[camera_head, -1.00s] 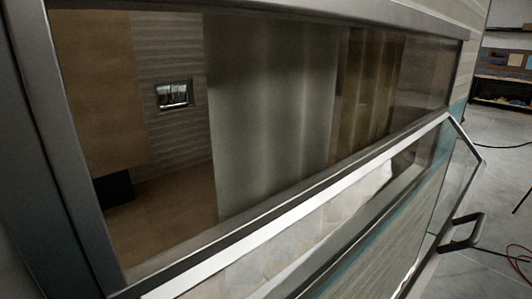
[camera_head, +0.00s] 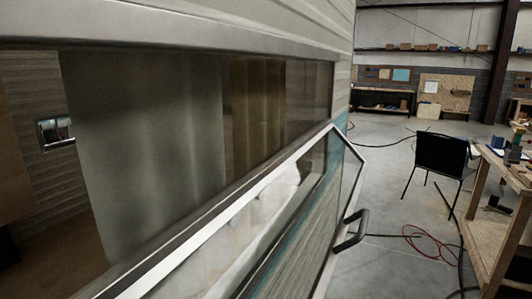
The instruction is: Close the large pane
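The large pane (camera_head: 262,219) is a framed, see-through panel on the camper's outer wall. It is tilted outward from the lower part of the window opening (camera_head: 160,130), so it stands open. Its light frame meets the wall near the middle of the view, and its right side slants down and outward. A dark handle (camera_head: 352,229) sticks out at the pane's right side. The pane's lower left part runs out of the picture. Neither of my grippers shows in the head view.
A black chair (camera_head: 441,160) stands on the concrete floor to the right. A wooden workbench (camera_head: 492,225) with items on it is at the right edge. A red cable (camera_head: 430,241) and black cables lie on the floor. Floor between camper and chair is otherwise clear.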

